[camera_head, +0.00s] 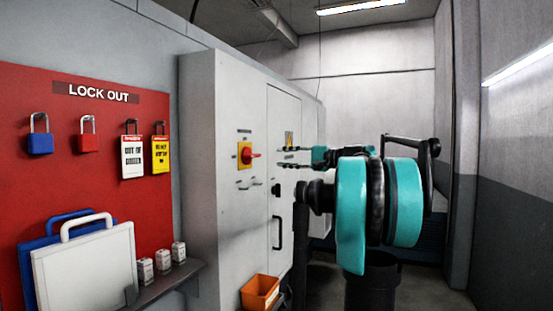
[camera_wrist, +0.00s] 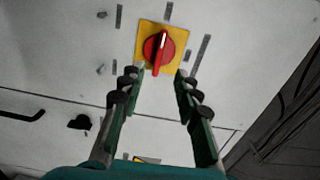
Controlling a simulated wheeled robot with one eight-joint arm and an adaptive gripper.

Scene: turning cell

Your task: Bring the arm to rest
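My gripper (camera_wrist: 158,90) is open and empty in the wrist view, with its two fingers apart. A red rotary switch (camera_wrist: 158,50) on a yellow plate (camera_wrist: 180,36) lies beyond the fingertips, roughly centred between them. In the head view my gripper (camera_head: 282,157) points left toward the cabinet face. The red switch (camera_head: 251,155) is just left of its tips there, with a gap that looks small. My teal arm is raised and bent in the right half of the head view and hides part of the cabinet and floor behind it.
The grey cabinet (camera_head: 230,220) has a door with a black handle (camera_head: 277,231). A red lock-out board (camera_head: 75,180) with padlocks and tags hangs at left. A shelf (camera_head: 170,283) with small boxes juts out below. An orange bin (camera_head: 260,292) stands low in front.

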